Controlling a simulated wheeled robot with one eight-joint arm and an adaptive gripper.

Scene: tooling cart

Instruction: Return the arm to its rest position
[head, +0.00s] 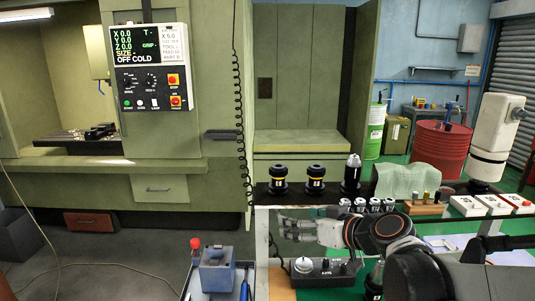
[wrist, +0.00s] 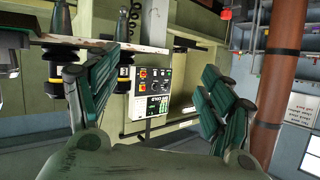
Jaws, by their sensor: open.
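My gripper (head: 281,224) is held out to the left over the tooling cart in the head view, in front of the tool holders. Its fingers are spread apart with nothing between them. In the wrist view my gripper (wrist: 161,70) also shows open, with green padded fingers at left and right. My dark arm reaches in from the lower right of the head view and hides part of the cart top.
Black tool holders (head: 316,180) stand along the cart's back edge. A wooden block with small tools (head: 425,206) and white boxes (head: 468,205) lie right. The machine's control panel (head: 150,67) stands behind.

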